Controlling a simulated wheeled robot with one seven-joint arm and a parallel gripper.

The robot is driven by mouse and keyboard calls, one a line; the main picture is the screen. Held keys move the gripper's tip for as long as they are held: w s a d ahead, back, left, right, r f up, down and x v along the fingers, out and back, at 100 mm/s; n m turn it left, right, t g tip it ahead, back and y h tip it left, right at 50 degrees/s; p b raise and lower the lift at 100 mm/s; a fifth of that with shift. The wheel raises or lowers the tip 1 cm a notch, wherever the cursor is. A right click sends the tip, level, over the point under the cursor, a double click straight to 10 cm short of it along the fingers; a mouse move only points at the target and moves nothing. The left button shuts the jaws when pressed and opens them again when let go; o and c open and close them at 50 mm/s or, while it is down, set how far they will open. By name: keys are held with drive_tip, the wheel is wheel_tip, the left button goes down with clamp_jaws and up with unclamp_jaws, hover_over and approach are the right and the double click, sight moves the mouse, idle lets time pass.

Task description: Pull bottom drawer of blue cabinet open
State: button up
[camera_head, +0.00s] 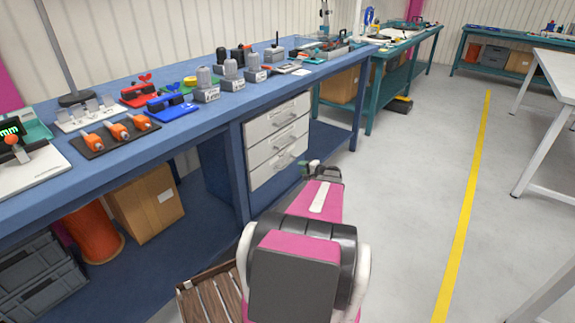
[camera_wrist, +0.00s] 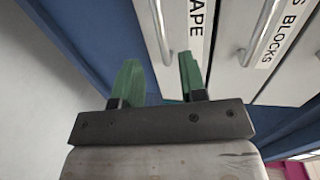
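The blue cabinet is a blue workbench (camera_head: 237,165) with a stack of three white drawers under its top, all looking shut. The bottom drawer (camera_head: 264,177) has a pale bar handle. In the wrist view, turned on its side, the leftmost white front (camera_wrist: 148,75), labelled TAPE, appears to be this drawer. Its metal handle (camera_wrist: 158,28) lines up between my fingertips in the picture; I cannot tell the depth gap. My gripper (camera_wrist: 158,78) has green fingers, spread apart with nothing held. In the head view my gripper (camera_head: 318,166) is just right of the bottom drawer, partly hidden by my arm.
The middle drawer (camera_wrist: 238,60) is beside the right finger in the wrist view. A blue lower shelf (camera_head: 215,240) holds a cardboard box (camera_head: 146,206) and an orange reel (camera_head: 95,235). A wooden crate (camera_head: 210,300) stands left of my arm. Grey floor (camera_head: 415,180) on the right is clear.

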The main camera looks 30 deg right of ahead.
sight(288, 164)
drive_tip(key=x, duration=0.9)
drive_tip(key=shift+w+a+f, duration=0.1)
drive_tip(key=shift+w+a, duration=0.05)
drive_tip(key=shift+w, duration=0.15)
drive_tip(key=shift+c, duration=0.4)
drive_tip(key=shift+s, duration=0.1)
clamp_jaws()
